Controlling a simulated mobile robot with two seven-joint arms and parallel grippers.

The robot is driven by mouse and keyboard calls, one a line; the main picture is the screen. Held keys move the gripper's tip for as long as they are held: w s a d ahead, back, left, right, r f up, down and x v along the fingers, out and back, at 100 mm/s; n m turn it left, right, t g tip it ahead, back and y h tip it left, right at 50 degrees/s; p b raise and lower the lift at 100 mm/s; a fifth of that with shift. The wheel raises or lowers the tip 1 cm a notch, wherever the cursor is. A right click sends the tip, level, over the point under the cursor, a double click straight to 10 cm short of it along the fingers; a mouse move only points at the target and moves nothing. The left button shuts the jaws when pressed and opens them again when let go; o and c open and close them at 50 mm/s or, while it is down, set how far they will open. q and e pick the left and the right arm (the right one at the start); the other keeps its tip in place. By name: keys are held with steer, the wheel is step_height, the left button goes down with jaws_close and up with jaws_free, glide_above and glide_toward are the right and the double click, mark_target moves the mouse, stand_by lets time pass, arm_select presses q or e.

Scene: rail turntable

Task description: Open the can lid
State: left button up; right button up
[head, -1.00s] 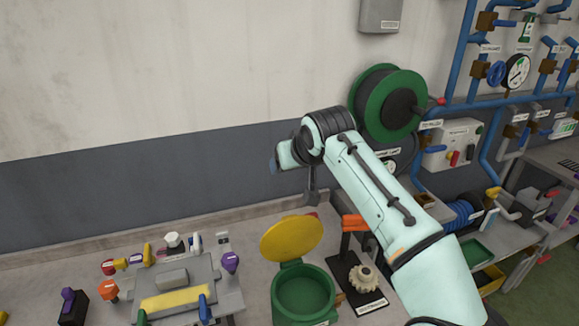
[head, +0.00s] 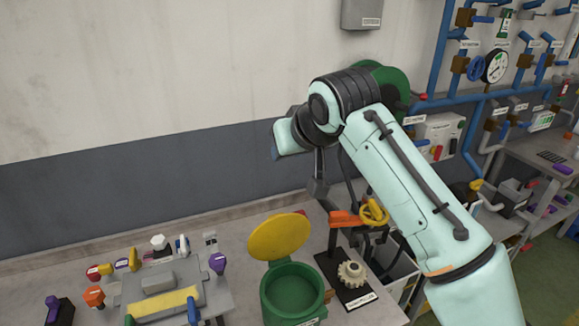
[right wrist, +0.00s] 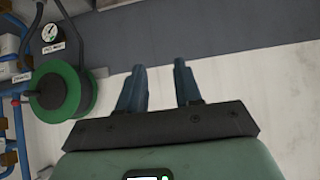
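The green can (head: 292,301) stands on the bench at the lower middle of the head view. Its yellow lid (head: 279,237) is tilted up at the back of the can, and the round opening shows. My right gripper (head: 275,153) is in the air above and behind the lid, near the wall and clear of the can. In the right wrist view its two blue fingers (right wrist: 160,68) are apart with nothing between them. My left gripper is not in view.
A grey fixture (head: 165,287) with coloured knobs is left of the can. An orange-handled device (head: 345,219) and a pale gear (head: 351,272) on a black plate are close on its right. A green reel (head: 392,83) is behind my right arm.

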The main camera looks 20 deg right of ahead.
steer(key=f, duration=0.2)
steer(key=f+y+b, duration=0.1)
steer(key=shift+w+a, duration=0.2)
steer(key=shift+a, duration=0.1)
steer(key=c, duration=0.5)
step_height(320, 180, down, 7)
steer(key=a+m+t+y+b, duration=0.1)
steer(key=a+m+y+b, duration=0.1)
steer(key=b, duration=0.1)
steer(key=shift+a, duration=0.2)
steer(key=m+t+h+b, duration=0.3)
steer(key=m+t+b, duration=0.7)
steer(key=m, duration=0.6)
glide_toward(282, 227)
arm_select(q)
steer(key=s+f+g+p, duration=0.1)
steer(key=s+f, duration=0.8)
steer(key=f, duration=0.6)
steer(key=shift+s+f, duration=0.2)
arm_select(e)
steer(key=shift+g, duration=0.7)
steer(key=w, duration=0.2)
steer(key=w+r, duration=0.1)
steer(key=w, duration=0.3)
steer(key=shift+w+r, duration=0.35)
steer(key=shift+r, duration=0.05)
